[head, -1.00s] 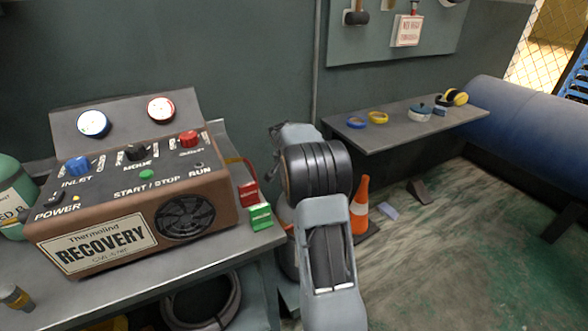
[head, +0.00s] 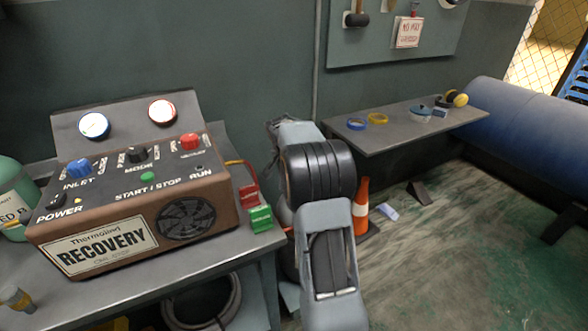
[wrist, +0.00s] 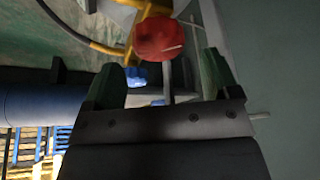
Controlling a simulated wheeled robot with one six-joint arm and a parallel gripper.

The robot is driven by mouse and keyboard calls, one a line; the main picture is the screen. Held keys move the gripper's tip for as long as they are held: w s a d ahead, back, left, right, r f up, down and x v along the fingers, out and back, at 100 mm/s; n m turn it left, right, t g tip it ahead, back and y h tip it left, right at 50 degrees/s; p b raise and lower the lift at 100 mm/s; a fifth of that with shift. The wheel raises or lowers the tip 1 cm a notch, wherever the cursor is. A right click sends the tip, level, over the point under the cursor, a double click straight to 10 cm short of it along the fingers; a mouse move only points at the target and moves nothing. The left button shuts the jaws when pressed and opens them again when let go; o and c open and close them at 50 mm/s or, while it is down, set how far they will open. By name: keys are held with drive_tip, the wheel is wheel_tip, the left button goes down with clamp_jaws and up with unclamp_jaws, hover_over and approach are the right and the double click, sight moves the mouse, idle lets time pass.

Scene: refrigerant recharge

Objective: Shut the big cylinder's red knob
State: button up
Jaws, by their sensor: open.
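In the wrist view, the red knob (wrist: 158,38) sits on a yellow valve body (wrist: 152,8) just beyond my fingertips. My gripper (wrist: 159,62) is open, with one dark green finger to the left of the knob and one to the right. The knob lines up with the gap between the fingers; I cannot tell whether either touches it. A blue knob (wrist: 136,76) shows below the red one, partly seen between the fingers. In the head view my own arm covers the area, and neither the gripper nor the big cylinder's knob can be made out.
A recovery machine (head: 130,215) with its own red and blue knobs stands on the left bench (head: 232,268). A hose (wrist: 85,35) runs to the valve. An orange cone (head: 361,200) stands right of my arm. A wall shelf (head: 395,132) holds tape rolls and small items.

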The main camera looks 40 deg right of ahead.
drive_tip(key=p+v, duration=0.1)
drive_tip(key=v, duration=0.9)
drive_tip(key=shift+r+p, duration=0.3)
drive_tip(key=shift+r, duration=0.05)
drive_tip(key=shift+s+a, duration=0.1)
drive_tip(key=shift+a, duration=0.05)
